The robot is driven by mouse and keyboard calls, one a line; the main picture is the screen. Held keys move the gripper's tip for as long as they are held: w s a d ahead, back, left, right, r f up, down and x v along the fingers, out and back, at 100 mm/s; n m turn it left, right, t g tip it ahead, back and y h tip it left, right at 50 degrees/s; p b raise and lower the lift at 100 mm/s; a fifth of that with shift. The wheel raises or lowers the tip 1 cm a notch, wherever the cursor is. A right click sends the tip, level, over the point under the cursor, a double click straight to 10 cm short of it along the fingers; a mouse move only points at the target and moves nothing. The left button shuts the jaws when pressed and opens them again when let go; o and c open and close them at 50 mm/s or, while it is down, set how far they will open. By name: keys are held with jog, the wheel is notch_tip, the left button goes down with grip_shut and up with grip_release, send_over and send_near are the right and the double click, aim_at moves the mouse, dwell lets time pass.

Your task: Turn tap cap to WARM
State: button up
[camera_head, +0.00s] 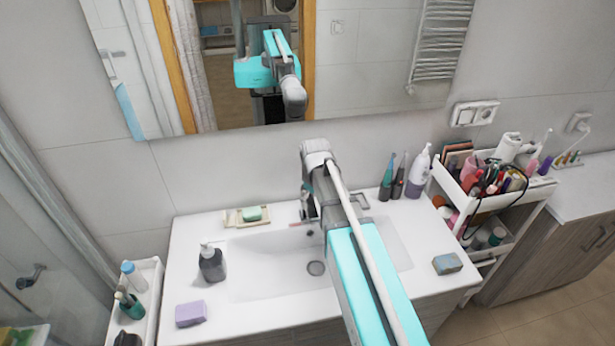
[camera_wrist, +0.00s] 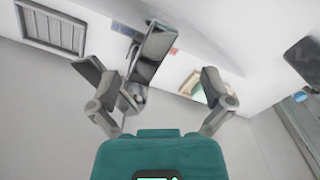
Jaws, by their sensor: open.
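The chrome tap (camera_wrist: 155,48) stands at the back of the white sink. In the wrist view its long flat chrome part lies between my gripper's fingers, nearer the left one. My gripper (camera_wrist: 150,76) is open, with both fingers spread and no clear grip on the tap. A small red and blue mark (camera_wrist: 172,50) shows beside the chrome part; I cannot read it. In the head view the tap (camera_head: 306,207) is largely covered by my wrist and arm, so contact there cannot be told.
A soap dish (camera_head: 246,216) with green soap lies left of the tap. A dark soap bottle (camera_head: 211,262) and purple block (camera_head: 191,313) stand left of the basin (camera_head: 262,262). A slatted metal holder (camera_wrist: 52,30) is near the tap. Bottles (camera_head: 418,172) stand at back right.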

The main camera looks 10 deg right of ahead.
jog(key=w+r+n+p, duration=0.4)
jog(key=w+r+p, duration=0.4)
jog(key=w+r, duration=0.1)
jog(key=shift+w+r, duration=0.2)
jog(key=shift+w, duration=0.5)
jog(key=shift+f, duration=0.2)
notch_tip(320, 180, down, 13)
jog(key=b, duration=1.3)
jog(key=shift+f+b, duration=0.2)
jog(key=shift+b, duration=0.2)
jog(key=c, duration=1.3)
jog(key=shift+d, duration=0.15)
